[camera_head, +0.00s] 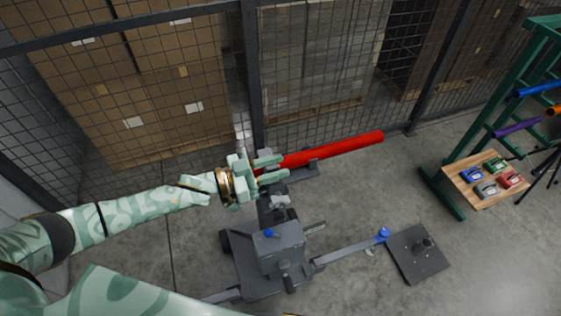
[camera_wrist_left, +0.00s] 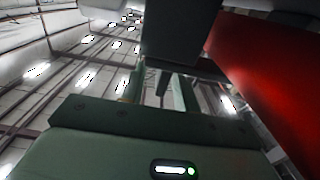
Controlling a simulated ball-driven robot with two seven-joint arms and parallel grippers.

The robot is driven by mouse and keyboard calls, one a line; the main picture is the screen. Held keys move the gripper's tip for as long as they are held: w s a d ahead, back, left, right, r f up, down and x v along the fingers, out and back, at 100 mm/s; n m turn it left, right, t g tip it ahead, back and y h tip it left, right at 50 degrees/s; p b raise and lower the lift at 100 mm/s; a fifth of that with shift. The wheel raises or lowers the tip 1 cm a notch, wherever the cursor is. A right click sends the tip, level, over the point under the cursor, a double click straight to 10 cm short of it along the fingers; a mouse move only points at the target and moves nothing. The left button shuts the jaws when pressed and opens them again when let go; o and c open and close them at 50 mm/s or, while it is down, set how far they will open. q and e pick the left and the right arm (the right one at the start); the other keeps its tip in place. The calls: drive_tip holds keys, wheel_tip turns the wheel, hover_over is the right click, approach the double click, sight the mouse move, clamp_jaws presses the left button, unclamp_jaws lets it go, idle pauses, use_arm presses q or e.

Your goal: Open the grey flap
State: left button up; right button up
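A long red tube (camera_head: 335,150) lies in a dark grey cradle (camera_head: 303,172) on top of a grey wheeled stand (camera_head: 270,252). My left gripper (camera_head: 276,167) is at the tube's left end, with its two fingers visibly apart. A dark grey block (camera_wrist_left: 180,30) shows close in front of the gripper in the left wrist view, with the red tube (camera_wrist_left: 265,75) to its right. I cannot tell whether this block is the grey flap, or whether the fingers touch it. The flap is not clearly distinguishable in the head view. My right gripper is not in view.
A wire mesh fence (camera_head: 310,75) stands behind the stand, with stacked boxes (camera_head: 150,105) beyond it. A flat dark plate (camera_head: 417,253) lies on the floor at the right. A wooden board (camera_head: 465,196) with several small coloured items is at the green rack (camera_head: 505,85).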

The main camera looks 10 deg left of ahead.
use_arm(q)
drive_tip(key=shift+x, duration=0.85)
clamp_jaws()
